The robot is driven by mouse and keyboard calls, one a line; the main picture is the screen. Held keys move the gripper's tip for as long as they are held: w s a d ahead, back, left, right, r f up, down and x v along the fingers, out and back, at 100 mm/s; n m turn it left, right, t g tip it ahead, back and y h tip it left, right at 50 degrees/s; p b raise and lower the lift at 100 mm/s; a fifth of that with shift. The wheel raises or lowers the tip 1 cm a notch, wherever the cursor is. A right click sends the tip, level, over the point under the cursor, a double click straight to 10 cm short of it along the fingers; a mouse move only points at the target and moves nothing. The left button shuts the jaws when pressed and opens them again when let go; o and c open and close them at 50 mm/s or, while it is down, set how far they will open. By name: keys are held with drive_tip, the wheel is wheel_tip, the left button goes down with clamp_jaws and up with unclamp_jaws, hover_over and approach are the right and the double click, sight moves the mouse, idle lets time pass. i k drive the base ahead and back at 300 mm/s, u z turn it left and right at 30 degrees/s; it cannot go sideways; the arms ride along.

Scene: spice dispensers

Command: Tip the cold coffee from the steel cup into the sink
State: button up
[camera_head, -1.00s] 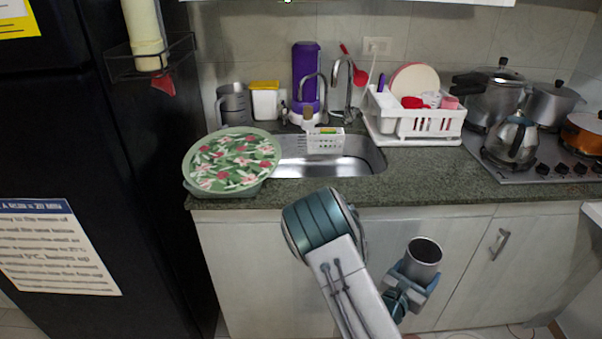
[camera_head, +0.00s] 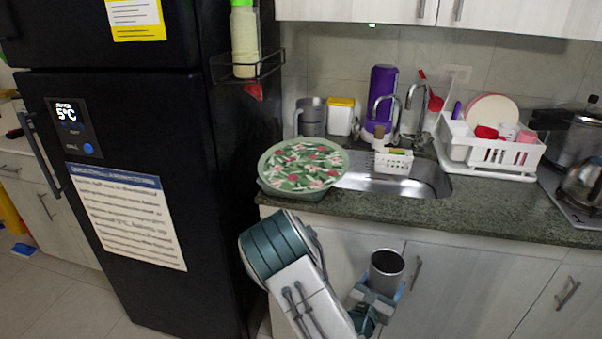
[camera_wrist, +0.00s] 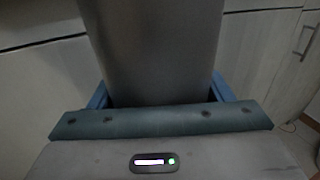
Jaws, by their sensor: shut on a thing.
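My gripper (camera_head: 377,296) is shut on the steel cup (camera_head: 386,265) in front of the cabinet doors, below counter height. The cup is about upright with its dark mouth up; I cannot tell what is inside. In the wrist view the cup's grey wall (camera_wrist: 160,50) fills the middle, between the blue fingers. The steel sink (camera_head: 425,181) is set in the counter behind and above the cup. A white perforated basket (camera_head: 394,162) sits at its back left.
A green floral round container (camera_head: 303,165) stands on the counter left of the sink. A white dish rack (camera_head: 490,150) stands to the right. Two curved taps (camera_head: 408,105) rise behind the sink. The black fridge (camera_head: 225,200) is at the left.

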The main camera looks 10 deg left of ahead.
sight(426, 179)
drive_tip(key=u, duration=2.95)
drive_tip(key=k, duration=0.95)
drive_tip(key=z, duration=1.5)
drive_tip(key=i, duration=0.5)
drive_tip(key=z, duration=0.05)
